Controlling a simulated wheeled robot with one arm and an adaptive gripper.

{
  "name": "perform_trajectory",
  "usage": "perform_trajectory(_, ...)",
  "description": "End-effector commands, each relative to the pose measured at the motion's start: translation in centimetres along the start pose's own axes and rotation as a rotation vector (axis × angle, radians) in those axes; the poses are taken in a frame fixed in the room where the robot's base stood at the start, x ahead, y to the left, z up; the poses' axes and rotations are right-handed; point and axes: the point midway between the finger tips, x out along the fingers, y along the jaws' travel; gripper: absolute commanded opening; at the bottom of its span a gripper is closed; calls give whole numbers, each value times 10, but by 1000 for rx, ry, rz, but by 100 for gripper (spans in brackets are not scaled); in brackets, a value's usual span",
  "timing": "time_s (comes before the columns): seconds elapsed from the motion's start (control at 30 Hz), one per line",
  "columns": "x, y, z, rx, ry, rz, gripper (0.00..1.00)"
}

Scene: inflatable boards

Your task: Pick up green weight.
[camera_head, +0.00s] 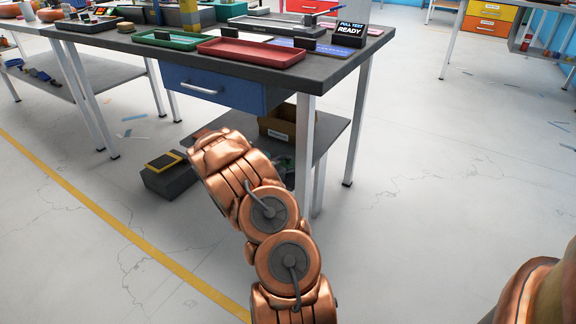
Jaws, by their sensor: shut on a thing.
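I cannot make out a green weight in the head view. A green tray (174,39) lies on the dark workbench (300,72), with a small dark item at its rim. My copper-coloured arm rises from the bottom middle and ends in front of the bench's lower shelf, below the blue drawer. My gripper does not show; the arm's last visible link points away from me and may hide it, along with anything it holds.
A red tray (252,52) and a "PULL TEST READY" sign (349,32) are on the bench. The blue drawer (213,88) is closed. Below are a cardboard box (277,127) on the shelf and a dark box (168,181) on the floor. Floor to the right is mostly clear.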

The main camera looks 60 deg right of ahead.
Motion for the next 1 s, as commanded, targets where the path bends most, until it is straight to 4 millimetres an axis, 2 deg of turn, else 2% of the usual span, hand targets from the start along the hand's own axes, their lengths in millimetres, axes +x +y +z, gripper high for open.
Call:
perform_trajectory(0.03, 0, 0, 0, 0, 0, 0, 24)
perform_trajectory(0.17, 0, 0, 0, 0, 0, 0, 12)
perform_trajectory(0.47, -1, 0, -4, 0, 1, 0, 12)
perform_trajectory(0.63, -4, -1, -21, 1, 2, -1, 12)
perform_trajectory(0.77, -9, -1, -44, 3, 2, 0, 12)
perform_trajectory(0.8, -16, -6, -38, 0, 0, -3, 12)
perform_trajectory(1.0, -46, -24, -34, 0, -1, -5, 12)
